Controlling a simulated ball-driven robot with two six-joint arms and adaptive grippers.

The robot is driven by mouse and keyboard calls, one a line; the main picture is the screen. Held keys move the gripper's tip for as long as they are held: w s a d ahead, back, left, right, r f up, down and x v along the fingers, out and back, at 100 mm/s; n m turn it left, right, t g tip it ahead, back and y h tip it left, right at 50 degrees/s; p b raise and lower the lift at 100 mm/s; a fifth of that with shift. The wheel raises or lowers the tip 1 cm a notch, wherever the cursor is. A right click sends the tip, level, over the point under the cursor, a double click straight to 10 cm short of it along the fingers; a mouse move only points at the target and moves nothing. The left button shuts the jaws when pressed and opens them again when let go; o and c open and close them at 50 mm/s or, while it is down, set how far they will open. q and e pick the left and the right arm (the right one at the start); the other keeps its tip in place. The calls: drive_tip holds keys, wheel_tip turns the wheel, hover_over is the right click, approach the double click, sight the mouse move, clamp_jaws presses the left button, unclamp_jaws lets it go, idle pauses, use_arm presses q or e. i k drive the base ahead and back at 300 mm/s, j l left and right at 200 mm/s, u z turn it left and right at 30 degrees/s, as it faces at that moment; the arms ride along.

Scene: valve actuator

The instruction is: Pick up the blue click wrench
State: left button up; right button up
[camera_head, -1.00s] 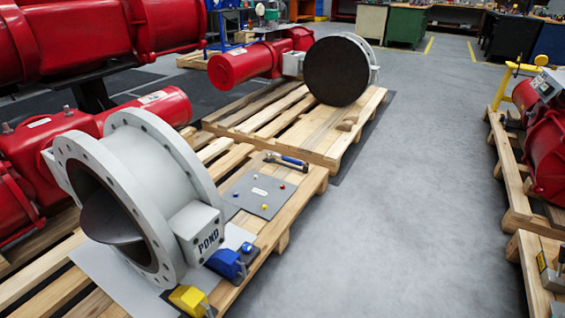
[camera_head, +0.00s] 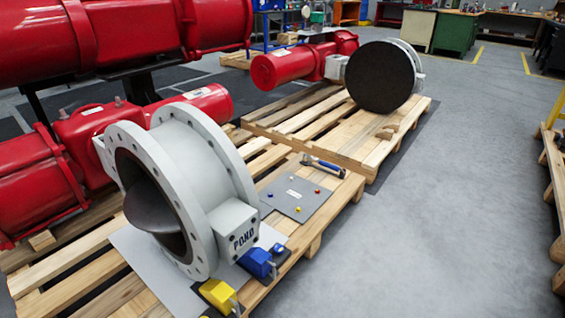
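A wrench with a blue handle (camera_head: 326,166) lies on the wooden pallet, just beyond the grey plate with small coloured knobs. Its metal head points to the left. A blue block-shaped item (camera_head: 256,263) sits nearer, beside the grey valve's box marked POND; its exact kind is hard to tell at this size. Neither of my grippers shows in the head view, so their state and distance to the wrench cannot be seen.
The grey flanged valve (camera_head: 205,165) stands on the near pallet (camera_head: 312,232), with a yellow item (camera_head: 218,294) in front. A grey plate (camera_head: 297,197) lies beside it. A dark-faced valve (camera_head: 384,77) stands on the pallet behind. Grey floor (camera_head: 460,200) is clear to the right.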

sight(306, 157)
drive_tip(key=i+l+u, duration=0.2)
drive_tip(key=u, duration=0.15)
drive_tip(key=i+l+u, duration=0.15)
drive_tip(key=u, duration=0.2)
drive_tip(key=i+l+u, duration=0.1)
drive_tip(key=l+u, duration=0.25)
drive_tip(key=i+l+u, duration=0.15)
drive_tip(key=l, duration=0.55)
drive_tip(key=i+l+u, duration=0.15)
drive_tip(key=l, duration=0.6)
drive_tip(key=i+l+u, duration=0.15)
drive_tip(key=l, duration=0.6)
drive_tip(key=i+l+u, duration=0.15)
drive_tip(key=l, duration=0.6)
drive_tip(key=k, duration=0.05)
